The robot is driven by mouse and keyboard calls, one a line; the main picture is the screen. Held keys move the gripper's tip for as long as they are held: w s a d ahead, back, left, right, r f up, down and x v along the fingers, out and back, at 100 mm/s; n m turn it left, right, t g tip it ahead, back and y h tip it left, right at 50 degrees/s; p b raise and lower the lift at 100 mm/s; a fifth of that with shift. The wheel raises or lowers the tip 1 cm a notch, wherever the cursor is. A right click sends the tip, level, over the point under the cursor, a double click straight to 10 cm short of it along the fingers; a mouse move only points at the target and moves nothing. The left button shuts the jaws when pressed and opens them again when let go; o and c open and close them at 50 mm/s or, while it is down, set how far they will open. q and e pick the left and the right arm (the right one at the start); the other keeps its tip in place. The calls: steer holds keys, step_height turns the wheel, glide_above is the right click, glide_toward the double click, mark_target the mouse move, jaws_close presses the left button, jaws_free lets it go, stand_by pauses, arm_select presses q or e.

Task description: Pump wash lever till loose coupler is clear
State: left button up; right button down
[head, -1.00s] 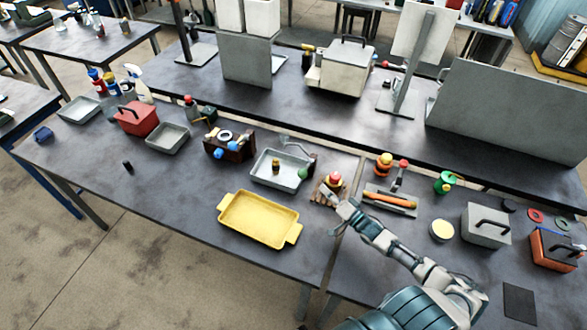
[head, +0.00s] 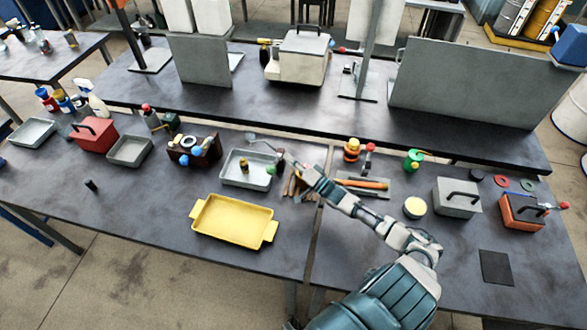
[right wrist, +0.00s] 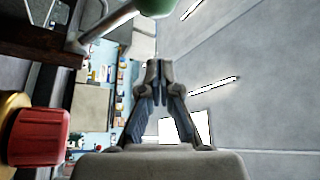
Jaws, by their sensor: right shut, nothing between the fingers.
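A grey wash tray (head: 233,178) stands mid-table, with a small dark and brass coupler (head: 244,166) upright in it. A thin spout (head: 262,141) reaches over its back edge. The green lever knob (head: 271,169) is at the tray's right side. It also shows large in the right wrist view (right wrist: 157,6), at the end of a grey rod (right wrist: 105,25). My right gripper (head: 283,157) is beside the lever; its fingertips (right wrist: 159,68) are together and empty, apart from the knob in the picture. Whether the coupler is clean cannot be told. My left gripper is not in view.
A yellow tray (head: 232,217) lies in front of the wash tray. A wooden stand (head: 291,186) is partly hidden by my right arm; a red cap (right wrist: 38,137) is close in the wrist view. The front left table is mostly clear.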

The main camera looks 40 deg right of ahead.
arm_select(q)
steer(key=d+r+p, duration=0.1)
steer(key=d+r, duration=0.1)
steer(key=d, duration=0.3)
arm_select(e)
steer(key=a, duration=0.3)
steer(key=w+a+f, duration=0.1)
steer(key=a, duration=0.1)
steer(key=shift+w, duration=0.1)
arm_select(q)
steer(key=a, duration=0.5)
arm_select(e)
steer(key=shift+f, duration=0.1)
step_height(320, 180, down, 4)
steer(key=n+y+b, duration=0.3)
steer(key=n+b, duration=0.2)
steer(key=b, duration=0.1)
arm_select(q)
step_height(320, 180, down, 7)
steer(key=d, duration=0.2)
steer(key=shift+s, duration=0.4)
arm_select(e)
step_height(320, 180, up, 10)
steer(key=shift+s+a+n+t, duration=0.15)
steer(key=shift+s+n+t, duration=0.15)
steer(key=shift+s, duration=0.15)
